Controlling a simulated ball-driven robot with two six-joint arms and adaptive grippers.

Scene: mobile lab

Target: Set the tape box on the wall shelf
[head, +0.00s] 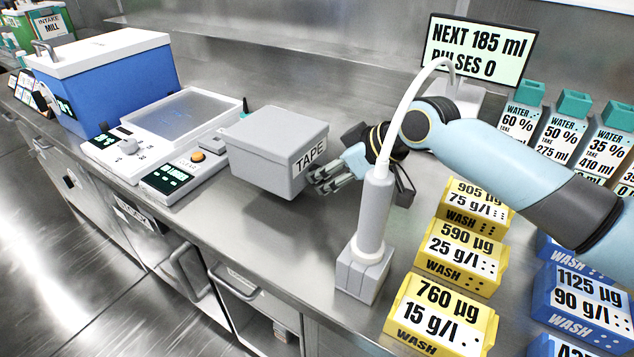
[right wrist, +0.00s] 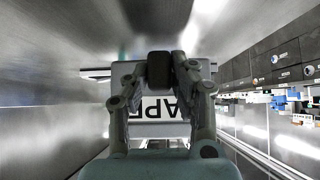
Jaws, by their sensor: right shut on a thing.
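The tape box (head: 275,140) is a grey lidded box with a white TAPE label, near the middle of the head view. My right gripper (head: 322,180) is shut on the label end of it. In the right wrist view, the fingers (right wrist: 173,75) meet in front of the box (right wrist: 124,78), whose label shows upside down and partly hidden. The box is over the steel counter; I cannot tell whether it touches it. The metal wall shelf (head: 270,40) runs along the back wall, behind and above the box. My left gripper is out of view.
A grey-white upright device (head: 375,220) with a white hose stands close to my right forearm. Yellow WASH boxes (head: 455,255) and WATER bottles (head: 555,135) crowd the right. A display (head: 478,50) stands behind. A scale-like device (head: 165,130) and blue cooler (head: 105,85) are left.

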